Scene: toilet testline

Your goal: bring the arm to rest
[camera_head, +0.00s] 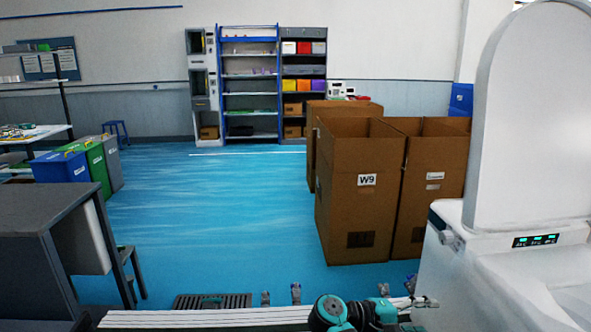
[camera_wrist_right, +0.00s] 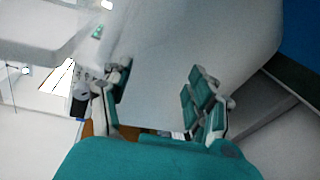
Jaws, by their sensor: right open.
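My right gripper (camera_wrist_right: 158,82) shows in the right wrist view with its two teal-padded fingers spread apart and nothing between them. Behind the fingers is a smooth pale grey surface, which looks like part of the white toilet. In the head view, my right arm's teal and dark joints show at the bottom edge, just left of the toilet (camera_head: 530,120). The toilet stands at the right with its lid upright and a small lit panel on its side. From these frames I cannot tell whether the gripper touches the toilet. My left gripper is not in view.
Large open cardboard boxes (camera_head: 345,205) stand behind the toilet, right of centre. A dark desk (camera_head: 45,235) is at the left, with blue and green bins (camera_head: 75,165) beyond it. Shelves (camera_head: 250,85) line the back wall. The blue floor (camera_head: 215,220) in the middle is clear.

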